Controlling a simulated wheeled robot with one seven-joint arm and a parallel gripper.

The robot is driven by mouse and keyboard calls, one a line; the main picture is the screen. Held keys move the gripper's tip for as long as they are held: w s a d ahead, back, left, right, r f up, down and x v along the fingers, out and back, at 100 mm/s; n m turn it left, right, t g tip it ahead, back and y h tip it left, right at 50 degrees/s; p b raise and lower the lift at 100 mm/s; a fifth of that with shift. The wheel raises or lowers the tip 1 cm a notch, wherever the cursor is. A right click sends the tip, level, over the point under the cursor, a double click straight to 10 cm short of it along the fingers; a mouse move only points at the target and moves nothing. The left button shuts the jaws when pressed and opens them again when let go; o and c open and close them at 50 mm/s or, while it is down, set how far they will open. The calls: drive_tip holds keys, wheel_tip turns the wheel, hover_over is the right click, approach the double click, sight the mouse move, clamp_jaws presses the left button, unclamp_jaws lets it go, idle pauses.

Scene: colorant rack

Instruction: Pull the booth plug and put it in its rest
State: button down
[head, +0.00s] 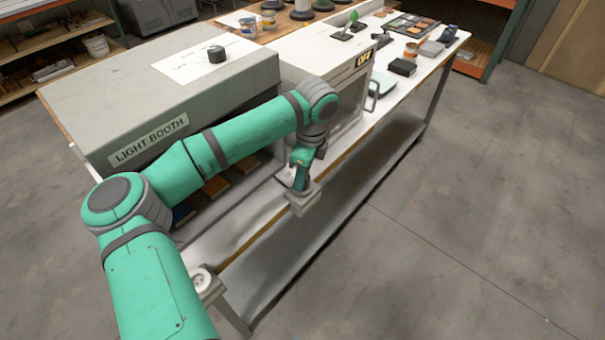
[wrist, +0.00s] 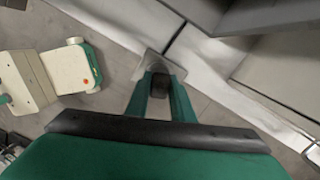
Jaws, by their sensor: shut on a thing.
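My gripper (head: 300,184) points down at the bench's front edge. In the wrist view its two teal fingers (wrist: 160,80) are shut on a small dark piece, the plug (wrist: 160,87), which is mostly hidden between them. Just beyond the fingertips is a pale grey block (wrist: 152,66). In the head view this block, which looks like the rest (head: 304,202), sits on the front edge right under my gripper. I cannot tell whether the plug touches it. A pale block with a round socket face (head: 204,280) is nearer, at the bench's near corner, with no plug visible in it.
The grey light booth (head: 105,112) stands on the bench left of my gripper, partly behind my arm. A white cabinet (head: 310,48) marked OFF stands behind the gripper. Small items, including a black box (head: 403,67), lie further right. The floor in front is clear.

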drive_tip(key=shift+f, duration=0.2)
drive_tip(key=c, duration=1.5)
unclamp_jaws()
drive_tip(key=shift+o, duration=0.2)
wheel_tip(320, 180, up, 11)
drive_tip(key=d, duration=0.1)
drive_tip(key=shift+s, duration=0.2)
drive_tip(key=shift+d+f, duration=0.1)
